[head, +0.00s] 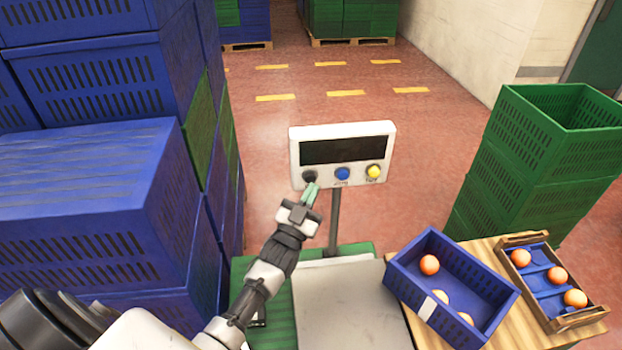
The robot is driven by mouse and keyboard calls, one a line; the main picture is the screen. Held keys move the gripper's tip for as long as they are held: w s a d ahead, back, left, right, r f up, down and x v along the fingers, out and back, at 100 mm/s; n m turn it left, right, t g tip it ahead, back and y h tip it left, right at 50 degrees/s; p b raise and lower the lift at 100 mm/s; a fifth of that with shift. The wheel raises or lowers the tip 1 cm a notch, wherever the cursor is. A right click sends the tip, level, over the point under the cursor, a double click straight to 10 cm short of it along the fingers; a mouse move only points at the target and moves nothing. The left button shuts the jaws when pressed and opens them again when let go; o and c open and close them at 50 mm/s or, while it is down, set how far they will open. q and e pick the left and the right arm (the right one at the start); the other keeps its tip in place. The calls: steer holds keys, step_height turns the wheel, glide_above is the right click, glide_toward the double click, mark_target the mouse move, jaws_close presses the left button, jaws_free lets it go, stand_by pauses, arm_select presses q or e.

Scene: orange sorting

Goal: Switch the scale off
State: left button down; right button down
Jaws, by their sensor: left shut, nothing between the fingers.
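The scale's white display head (343,153) stands on a dark post (333,222) above a pale weighing plate (345,300). Its screen (346,150) is dark and shows no digits. Below the screen are a black button (309,176), a blue button (342,173) and a yellow button (373,171). My left gripper (312,188) is shut and empty, its greenish fingertips right at the black button. I cannot tell whether they touch it. My right gripper is out of view.
A blue crate (404,275) with several oranges and a wooden tray (511,243) with oranges stand on a wooden table (483,252) at right. Green crates (505,165) are stacked behind. Tall blue crate stacks (95,170) fill the left. The weighing plate is empty.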

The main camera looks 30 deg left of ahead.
arm_select(q)
steer(key=s+d+p, duration=0.1)
steer(key=s, duration=0.1)
steer(key=s+d, duration=0.1)
steer(key=shift+s+d+p, duration=0.35)
steer(key=shift+d, duration=0.05)
stand_by(0.7)
